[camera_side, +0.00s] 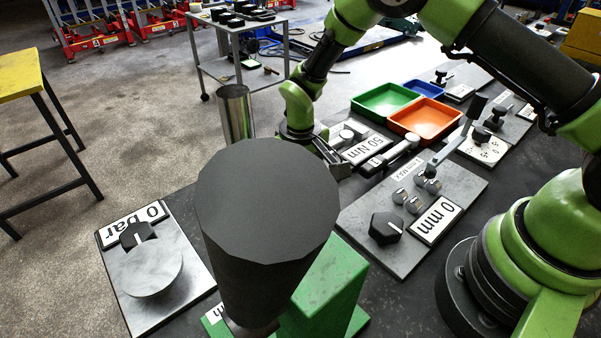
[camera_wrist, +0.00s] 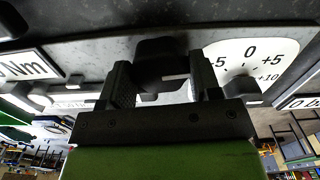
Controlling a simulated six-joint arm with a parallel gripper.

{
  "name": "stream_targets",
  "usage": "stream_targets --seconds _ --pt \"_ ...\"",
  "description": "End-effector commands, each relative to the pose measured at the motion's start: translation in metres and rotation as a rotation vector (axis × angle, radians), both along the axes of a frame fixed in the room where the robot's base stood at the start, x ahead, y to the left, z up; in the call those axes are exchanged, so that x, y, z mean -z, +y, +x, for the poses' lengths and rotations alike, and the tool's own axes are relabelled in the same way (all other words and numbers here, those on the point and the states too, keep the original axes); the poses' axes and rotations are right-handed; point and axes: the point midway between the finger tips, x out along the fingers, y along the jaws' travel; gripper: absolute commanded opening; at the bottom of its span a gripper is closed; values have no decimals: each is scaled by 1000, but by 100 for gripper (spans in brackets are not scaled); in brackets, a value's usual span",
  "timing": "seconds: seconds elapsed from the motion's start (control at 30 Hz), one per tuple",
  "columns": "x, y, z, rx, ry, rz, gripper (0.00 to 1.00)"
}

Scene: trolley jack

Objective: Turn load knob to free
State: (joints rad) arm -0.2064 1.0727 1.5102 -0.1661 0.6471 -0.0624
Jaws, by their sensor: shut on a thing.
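My gripper (camera_wrist: 159,68) shows in the wrist view with its two fingers on either side of a dark knob (camera_wrist: 166,50), shut on it. The knob sits in front of a white dial (camera_wrist: 248,62) marked 0, +5 and +10. No "free" marking is readable, and I cannot tell from lettering whether this is the load knob. In the side view my gripper (camera_side: 330,158) is low over the bench beside the 50 Nm panel (camera_side: 364,143). There its fingertips and the knob are hard to make out, partly behind a large dark cylinder.
The large dark cylinder (camera_side: 267,215) stands in the foreground above a green block (camera_side: 335,285). A 0 bar panel (camera_side: 185,262) lies to the left. A 0 mm panel (camera_side: 350,222) with knobs lies to the right. Green (camera_side: 383,92) and orange (camera_side: 425,108) trays stand behind.

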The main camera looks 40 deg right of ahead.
Motion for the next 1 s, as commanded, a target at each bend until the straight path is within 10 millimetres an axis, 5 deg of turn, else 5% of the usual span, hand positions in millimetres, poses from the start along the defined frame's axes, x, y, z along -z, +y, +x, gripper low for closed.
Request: stream_targets --seconds 0.5,1.0 --pt "0 0 -1 -404 5 0 34" --pt "0 0 -1 -525 5 0 34"
